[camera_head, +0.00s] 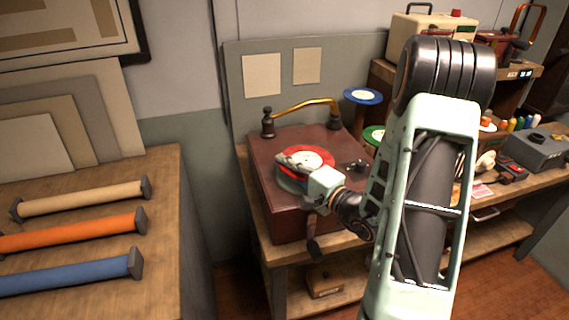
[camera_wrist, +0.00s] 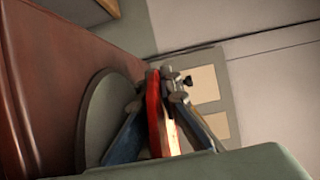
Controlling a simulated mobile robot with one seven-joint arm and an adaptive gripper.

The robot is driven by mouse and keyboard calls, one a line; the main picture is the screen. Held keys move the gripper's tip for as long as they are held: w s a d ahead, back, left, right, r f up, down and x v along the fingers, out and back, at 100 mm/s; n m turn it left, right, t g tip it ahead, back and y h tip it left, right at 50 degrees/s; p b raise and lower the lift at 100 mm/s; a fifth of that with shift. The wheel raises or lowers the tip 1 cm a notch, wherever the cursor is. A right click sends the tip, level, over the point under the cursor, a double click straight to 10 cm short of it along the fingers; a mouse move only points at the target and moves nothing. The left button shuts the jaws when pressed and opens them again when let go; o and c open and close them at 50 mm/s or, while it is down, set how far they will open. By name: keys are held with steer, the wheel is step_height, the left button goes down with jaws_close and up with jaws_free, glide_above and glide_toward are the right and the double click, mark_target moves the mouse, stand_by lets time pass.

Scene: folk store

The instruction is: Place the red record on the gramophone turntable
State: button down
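The red record (camera_head: 323,156) has a pale label and shows in the head view over the gramophone (camera_head: 262,205), a dark red-brown box. In the wrist view the record (camera_wrist: 154,112) is seen nearly edge-on between the fingers. My gripper (camera_head: 290,161) is shut on the record; its fingers (camera_wrist: 162,88) lie on either side of it. The grey-green turntable (camera_head: 288,184) shows partly under the record, and in the wrist view the turntable (camera_wrist: 103,118) is at the left. There the record looks roughly parallel to the turntable, with a gap between them. My gripper hides part of both.
A brass tone arm (camera_head: 305,105) arches along the back of the gramophone. A blue record (camera_head: 363,96) and a green record (camera_head: 375,134) are on stands to its right. A crank handle (camera_head: 314,246) hangs at the front. Cloth rolls (camera_head: 75,230) lie on the left table.

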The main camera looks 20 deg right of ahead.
steer(key=shift+s+f+b, duration=0.15)
steer(key=shift+f+b, duration=0.25)
steer(key=shift+f, duration=0.05)
steer(key=shift+s+f, duration=0.15)
steer(key=shift+f, duration=0.2)
steer(key=shift+b, duration=0.3)
steer(key=c, duration=2.1)
jaws_free()
steer(key=shift+s, duration=0.1)
steer(key=shift+s+d+f, duration=0.15)
steer(key=shift+s+d, duration=0.1)
steer(key=shift+s, duration=0.15)
steer(key=v, duration=0.3)
steer(key=r+v, duration=0.1)
steer(key=v, duration=0.5)
steer(key=shift+s+d+r, duration=0.4)
steer(key=shift+s, duration=0.35)
